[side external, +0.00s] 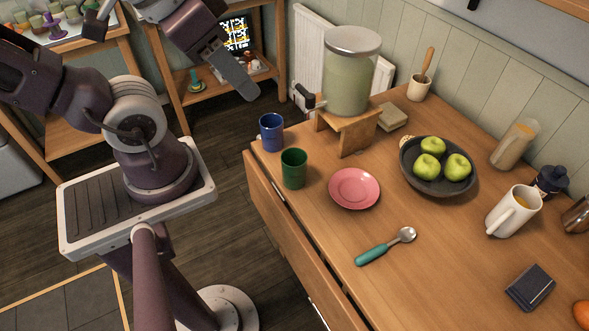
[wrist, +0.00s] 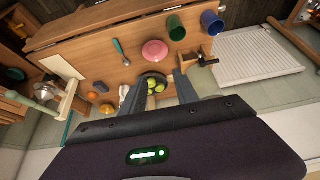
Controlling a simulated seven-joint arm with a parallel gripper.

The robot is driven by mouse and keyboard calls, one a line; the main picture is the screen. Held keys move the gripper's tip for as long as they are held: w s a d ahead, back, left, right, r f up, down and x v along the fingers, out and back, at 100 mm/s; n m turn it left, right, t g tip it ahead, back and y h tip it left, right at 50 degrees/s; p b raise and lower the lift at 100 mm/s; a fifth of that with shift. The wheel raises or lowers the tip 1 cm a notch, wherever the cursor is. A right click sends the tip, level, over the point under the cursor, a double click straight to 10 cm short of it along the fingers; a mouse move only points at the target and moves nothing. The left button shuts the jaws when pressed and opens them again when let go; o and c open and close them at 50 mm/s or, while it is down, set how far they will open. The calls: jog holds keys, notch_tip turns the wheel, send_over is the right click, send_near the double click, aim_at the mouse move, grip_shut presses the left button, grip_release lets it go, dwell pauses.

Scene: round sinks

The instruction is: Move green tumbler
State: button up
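The green tumbler (side external: 293,169) stands upright on the wooden counter near its left edge. It also shows at the top of the wrist view (wrist: 176,28). A blue tumbler (side external: 271,133) stands just behind it, and a pink plate (side external: 354,189) lies to its right. My gripper (side external: 247,90) is raised in the air, above and to the left of the tumblers and well apart from them. In the wrist view my two fingers (wrist: 158,82) are spread with nothing held between them.
A glass drink dispenser (side external: 350,75) on a wooden stand is behind the tumblers. A dark bowl (side external: 410,172) of green apples, a white jug (side external: 513,211) and a teal-handled spoon (side external: 386,246) are to the right.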

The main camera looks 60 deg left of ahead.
jog(key=shift+a+f, duration=0.15)
jog(key=c, duration=0.3)
jog(key=w+a+f+m+y, duration=0.1)
jog(key=w+a+f+m+g+y, duration=0.1)
jog(key=a, duration=0.1)
jog(key=w+a+f+m+y, duration=0.1)
jog(key=a+m, duration=0.1)
jog(key=shift+w+a+f+g, duration=0.2)
jog(key=shift+a+f+g, duration=0.05)
jog(key=shift+f+g, duration=0.15)
grip_shut()
jog(key=m+y, duration=0.1)
jog(key=m, duration=1.7)
send_over(291, 150)
jog(key=s+d, duration=0.1)
jog(key=s, duration=0.1)
notch_tip(291, 150, down, 15)
jog(key=f+m, duration=0.1)
jog(key=f, duration=0.4)
jog(key=w+d+f+m+g+h, duration=0.1)
jog(key=f+m, duration=0.1)
jog(key=f, duration=0.4)
jog(key=f+m+h, duration=0.1)
jog(key=f+m, duration=0.1)
jog(key=f, duration=0.4)
jog(key=shift+w+d+g, duration=0.25)
jog(key=shift+w+g, duration=0.1)
jog(key=shift+g, duration=0.05)
